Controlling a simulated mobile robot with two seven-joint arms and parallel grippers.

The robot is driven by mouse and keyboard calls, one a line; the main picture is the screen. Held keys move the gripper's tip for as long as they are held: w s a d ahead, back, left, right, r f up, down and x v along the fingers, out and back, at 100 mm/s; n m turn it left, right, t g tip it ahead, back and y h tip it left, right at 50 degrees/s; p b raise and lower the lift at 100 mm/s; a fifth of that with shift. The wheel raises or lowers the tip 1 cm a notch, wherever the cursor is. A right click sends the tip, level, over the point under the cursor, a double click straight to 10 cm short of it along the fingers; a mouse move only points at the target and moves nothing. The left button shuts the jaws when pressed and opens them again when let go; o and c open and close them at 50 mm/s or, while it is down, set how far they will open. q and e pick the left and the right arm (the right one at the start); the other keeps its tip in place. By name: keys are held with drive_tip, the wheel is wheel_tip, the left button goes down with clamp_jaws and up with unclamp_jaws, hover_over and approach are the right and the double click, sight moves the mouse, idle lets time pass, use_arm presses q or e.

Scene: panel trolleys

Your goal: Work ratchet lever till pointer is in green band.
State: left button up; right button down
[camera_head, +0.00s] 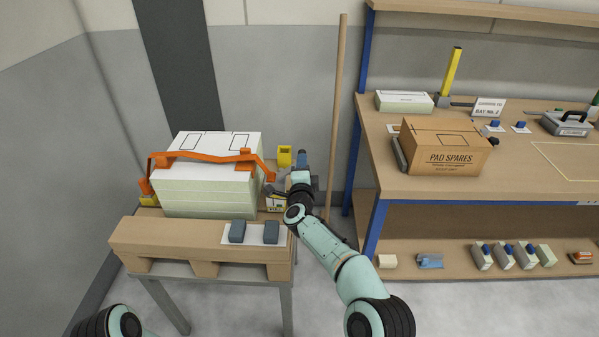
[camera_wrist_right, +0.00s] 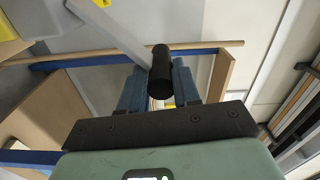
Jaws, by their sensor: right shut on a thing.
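A pale stack of panels (camera_head: 205,190) stands on a wooden pallet (camera_head: 160,240) with an orange strap (camera_head: 205,156) across its top. In the right wrist view, a grey lever bar (camera_wrist_right: 112,28) ends in a black grip (camera_wrist_right: 160,75). My right gripper (camera_head: 300,165) is at the stack's right side; its blue fingers (camera_wrist_right: 158,90) are shut on the black grip. The ratchet body is mostly hidden behind my arm in the head view. I cannot make out a pointer or green band. My left gripper is out of view.
Two dark blocks (camera_head: 254,232) lie on a white sheet at the pallet's front. A yellow bracket (camera_head: 285,157) is behind my right gripper. A wooden pole (camera_head: 337,110) leans on the wall. A workbench (camera_head: 430,185) with a PAD SPARES box (camera_head: 445,150) stands at right.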

drive_tip(key=shift+a+r, duration=0.25)
drive_tip(key=shift+r, duration=0.1)
drive_tip(key=n+p, duration=0.1)
drive_tip(key=a+r+p, duration=0.1)
drive_tip(key=p, duration=0.1)
drive_tip(key=n+p, duration=0.1)
drive_tip(key=p, duration=0.1)
drive_tip(key=shift+a+r+n, duration=0.2)
drive_tip(key=shift+a+n, duration=0.1)
drive_tip(key=shift+a, duration=0.05)
